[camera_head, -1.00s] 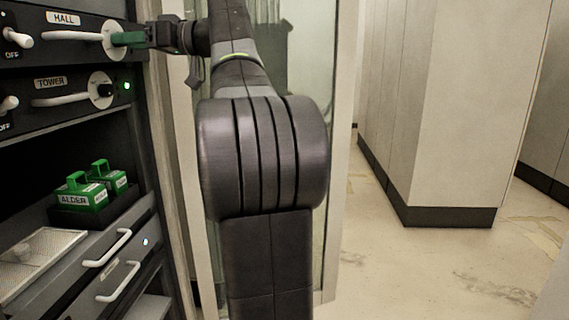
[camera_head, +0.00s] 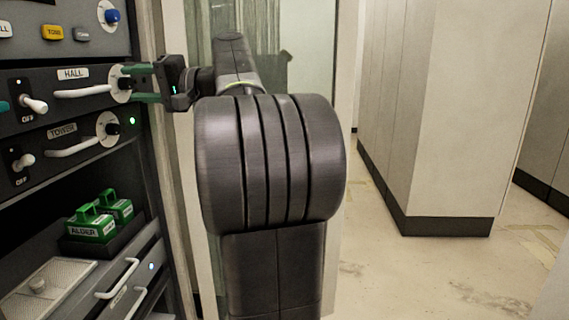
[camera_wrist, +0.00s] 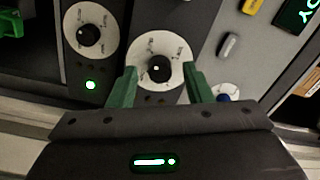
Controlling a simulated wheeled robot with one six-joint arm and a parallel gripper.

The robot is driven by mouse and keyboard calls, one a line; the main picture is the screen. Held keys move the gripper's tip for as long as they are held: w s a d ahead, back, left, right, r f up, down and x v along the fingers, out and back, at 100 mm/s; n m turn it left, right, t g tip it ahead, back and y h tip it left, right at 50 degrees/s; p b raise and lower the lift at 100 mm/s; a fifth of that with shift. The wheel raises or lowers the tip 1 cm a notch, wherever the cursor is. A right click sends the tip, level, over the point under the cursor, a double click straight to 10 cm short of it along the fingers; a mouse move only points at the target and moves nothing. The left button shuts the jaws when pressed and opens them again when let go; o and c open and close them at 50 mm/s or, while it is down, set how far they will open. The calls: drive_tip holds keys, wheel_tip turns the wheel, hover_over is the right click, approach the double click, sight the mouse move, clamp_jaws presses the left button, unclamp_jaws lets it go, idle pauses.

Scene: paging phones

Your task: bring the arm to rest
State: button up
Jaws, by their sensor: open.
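My gripper (camera_head: 141,83) is at the upper left in the head view, its two green fingers spread apart in front of the HALL panel (camera_head: 88,92). The fingers point at the HALL dial (camera_head: 118,84), a white disc with a black knob. In the wrist view my gripper (camera_wrist: 160,87) has one finger on each side of that dial's black knob (camera_wrist: 158,70), with gaps between, and holds nothing. Whether the fingertips touch the panel I cannot tell. My arm reaches across the middle of the head view, bent at a large dark joint.
The TOWER panel (camera_head: 70,140) with a lit green lamp is just below. White handles (camera_head: 85,92) and toggle switches stick out nearby. Green ALDER blocks (camera_head: 90,226) sit in a dark tray lower down. A glass door stands behind my arm. Floor (camera_head: 400,275) on the right is clear.

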drive_tip(key=shift+m+p, duration=0.65)
drive_tip(key=shift+m, duration=0.45)
drive_tip(key=shift+d, duration=0.1)
